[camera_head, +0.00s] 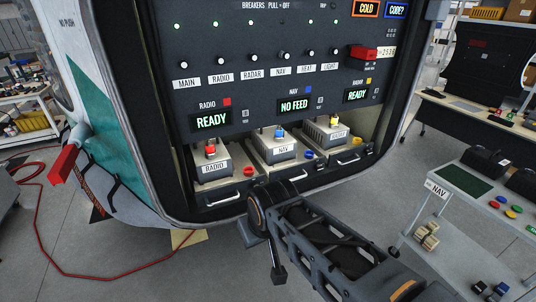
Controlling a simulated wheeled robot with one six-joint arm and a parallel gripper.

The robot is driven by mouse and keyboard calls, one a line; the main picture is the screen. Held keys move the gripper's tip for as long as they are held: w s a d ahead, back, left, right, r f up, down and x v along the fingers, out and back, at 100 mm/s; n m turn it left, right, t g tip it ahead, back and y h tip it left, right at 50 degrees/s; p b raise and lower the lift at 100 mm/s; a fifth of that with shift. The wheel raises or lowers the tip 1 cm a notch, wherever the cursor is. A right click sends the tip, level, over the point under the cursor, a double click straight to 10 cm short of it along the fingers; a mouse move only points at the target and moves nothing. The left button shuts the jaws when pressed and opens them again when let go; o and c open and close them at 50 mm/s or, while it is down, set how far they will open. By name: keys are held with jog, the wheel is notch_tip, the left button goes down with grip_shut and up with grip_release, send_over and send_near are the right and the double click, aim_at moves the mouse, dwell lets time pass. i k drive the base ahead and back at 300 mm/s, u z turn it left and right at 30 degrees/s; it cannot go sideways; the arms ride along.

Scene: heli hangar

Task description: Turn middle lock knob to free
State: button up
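The middle bay holds the NAV unit (279,150), a grey box with a blue top knob (279,133), under a display reading NO FEED (295,105). A small blue knob (309,155) sits at the right of this bay's front, above and right of its drawer handle (290,178). Its marks are too small to read, so I cannot tell how it is set. My arm (320,235) reaches in from the lower right, and its dark far end is in front of and below the NAV drawer. No gripper fingers can be made out clearly.
The RADIO unit (212,165) is left and the RADAR unit (326,133) right; both displays above them read READY. A grey cart (425,219) stands on the right. A red hose (75,274) lies on the left floor.

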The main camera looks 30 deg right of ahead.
aim_at(319, 168)
jog(key=z, duration=0.1)
jog(key=i, duration=0.2)
jog(key=z, duration=0.8)
